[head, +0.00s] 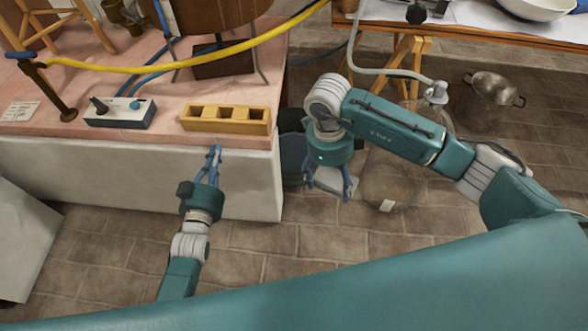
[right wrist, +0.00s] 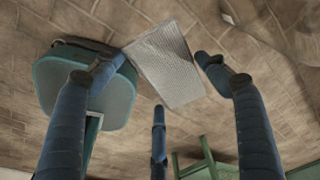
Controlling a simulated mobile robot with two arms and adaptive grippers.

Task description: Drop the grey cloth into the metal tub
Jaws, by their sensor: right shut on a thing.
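My right gripper (head: 330,188) is shut on the grey cloth (head: 328,179), above the floor just right of the pink-topped bench. In the right wrist view the cloth (right wrist: 168,62) shows as a pale, textured sheet between the blue fingers.
The pink bench (head: 60,128) carries a yellow three-slot block (head: 226,119) and a switch box (head: 120,113). A dark teal object (head: 293,155) stands beside the bench. A large clear glass vessel (head: 392,182) seems to stand under my right arm. A wooden table is behind.

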